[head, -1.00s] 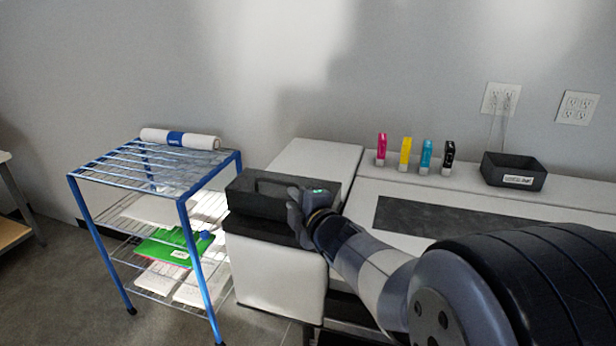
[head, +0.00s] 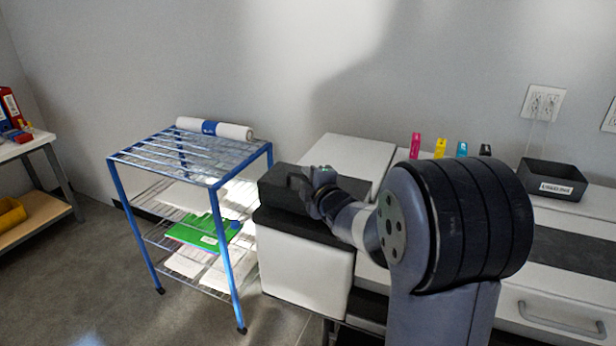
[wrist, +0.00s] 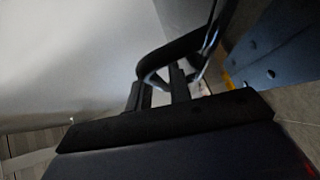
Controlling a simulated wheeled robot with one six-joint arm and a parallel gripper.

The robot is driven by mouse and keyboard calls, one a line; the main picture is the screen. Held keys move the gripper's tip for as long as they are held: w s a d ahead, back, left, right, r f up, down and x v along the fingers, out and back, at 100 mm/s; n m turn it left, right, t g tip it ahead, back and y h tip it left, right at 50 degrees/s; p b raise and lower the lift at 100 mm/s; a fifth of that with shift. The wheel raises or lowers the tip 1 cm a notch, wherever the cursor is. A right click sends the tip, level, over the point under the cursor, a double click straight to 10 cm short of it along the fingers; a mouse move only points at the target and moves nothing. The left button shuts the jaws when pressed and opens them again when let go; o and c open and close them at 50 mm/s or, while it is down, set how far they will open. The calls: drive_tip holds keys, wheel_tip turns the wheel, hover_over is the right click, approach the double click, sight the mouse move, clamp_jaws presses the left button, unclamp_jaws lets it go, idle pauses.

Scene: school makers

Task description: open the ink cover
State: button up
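The ink cover (head: 277,190) is a black box-shaped lid with a raised handle on the left end of the white printer (head: 345,160). It looks closed over the white front body. My gripper (head: 308,180) is at the cover's handle, and my arm hides part of it. In the wrist view, the black looped handle (wrist: 190,42) runs past the tips of my two dark fingers (wrist: 160,88). A gap shows between the fingers. The view is dark, so I cannot tell whether they are closed on the handle.
A blue wire cart (head: 190,160) with a white roll (head: 214,128) stands just left of the printer. Floor shows between the cart and the side table (head: 40,145).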

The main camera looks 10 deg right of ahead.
drive_tip(key=shift+w, duration=0.1)
drive_tip(key=shift+c, duration=0.2)
clamp_jaws()
